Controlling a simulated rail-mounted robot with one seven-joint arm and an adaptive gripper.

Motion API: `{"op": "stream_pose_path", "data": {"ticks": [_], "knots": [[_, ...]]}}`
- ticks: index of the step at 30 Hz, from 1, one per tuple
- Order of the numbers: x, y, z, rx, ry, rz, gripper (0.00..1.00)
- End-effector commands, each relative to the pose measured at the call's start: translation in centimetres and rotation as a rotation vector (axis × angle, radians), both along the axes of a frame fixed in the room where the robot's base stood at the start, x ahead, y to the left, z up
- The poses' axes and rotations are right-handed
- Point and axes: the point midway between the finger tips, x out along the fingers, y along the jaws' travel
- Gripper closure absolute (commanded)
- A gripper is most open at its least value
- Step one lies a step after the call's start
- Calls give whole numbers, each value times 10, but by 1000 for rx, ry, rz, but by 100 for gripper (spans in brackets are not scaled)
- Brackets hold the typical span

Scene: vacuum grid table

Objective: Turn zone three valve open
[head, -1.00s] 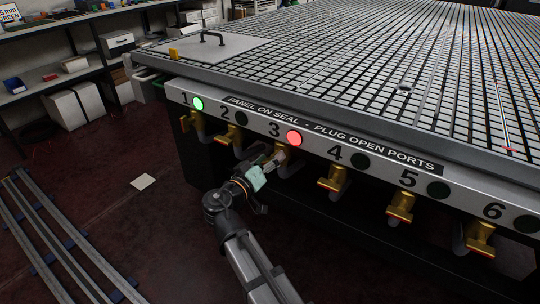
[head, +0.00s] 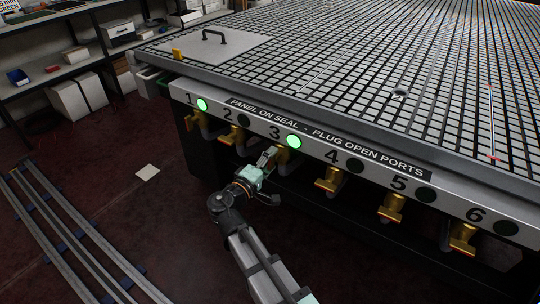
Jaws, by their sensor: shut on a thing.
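The zone three valve (head: 287,157) is a yellow valve below the number 3 on the table's front panel. Its round indicator light (head: 294,142) glows green. My gripper (head: 270,156) is at the valve, shut on its yellow handle. The fingers and my wrist hide much of the handle, so its exact angle is hard to tell.
Zone one's light (head: 202,105) is also green; the zone two light (head: 244,121) and those for four to six are dark. Other yellow valves, such as zone four's (head: 329,179), flank this one. The grid table (head: 330,60) overhangs them. Floor rails (head: 70,235) lie left.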

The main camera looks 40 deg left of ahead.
Motion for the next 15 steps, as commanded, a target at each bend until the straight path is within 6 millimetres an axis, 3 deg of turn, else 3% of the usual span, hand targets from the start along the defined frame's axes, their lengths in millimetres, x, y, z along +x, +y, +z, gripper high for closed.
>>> {"op": "stream_pose_path", "data": {"ticks": [15], "knots": [[1, 0, 0, -132, -8, -1, 71]]}}
